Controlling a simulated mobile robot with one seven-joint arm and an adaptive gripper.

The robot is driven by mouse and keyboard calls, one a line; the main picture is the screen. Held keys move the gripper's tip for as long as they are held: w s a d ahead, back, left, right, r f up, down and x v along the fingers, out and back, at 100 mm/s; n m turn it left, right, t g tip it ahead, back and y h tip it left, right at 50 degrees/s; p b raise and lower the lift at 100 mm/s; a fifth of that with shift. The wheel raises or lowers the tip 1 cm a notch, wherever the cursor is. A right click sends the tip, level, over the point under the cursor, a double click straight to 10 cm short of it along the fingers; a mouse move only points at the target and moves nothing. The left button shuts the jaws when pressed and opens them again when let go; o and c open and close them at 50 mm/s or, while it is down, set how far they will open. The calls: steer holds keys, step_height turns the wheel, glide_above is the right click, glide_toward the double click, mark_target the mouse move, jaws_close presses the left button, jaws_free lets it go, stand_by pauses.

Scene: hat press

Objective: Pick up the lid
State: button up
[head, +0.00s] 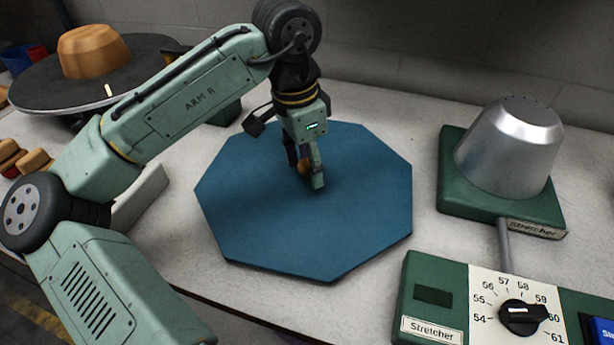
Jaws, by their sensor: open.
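The lid (250,215) appears to be the large blue octagonal plate lying flat on the pale worktop in the middle of the head view. The knob shows between the fingers. I cannot tell whether either finger touches it.
A metal hat form (511,145) stands on a green stretcher base at right. A green control box (450,285) with a dial (523,317) sits front right. A round dark turntable (130,75) carries a wooden block (93,52) at back left.

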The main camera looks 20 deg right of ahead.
steer(key=shift+f, duration=0.2)
steer(key=shift+c, duration=0.6)
jaws_close()
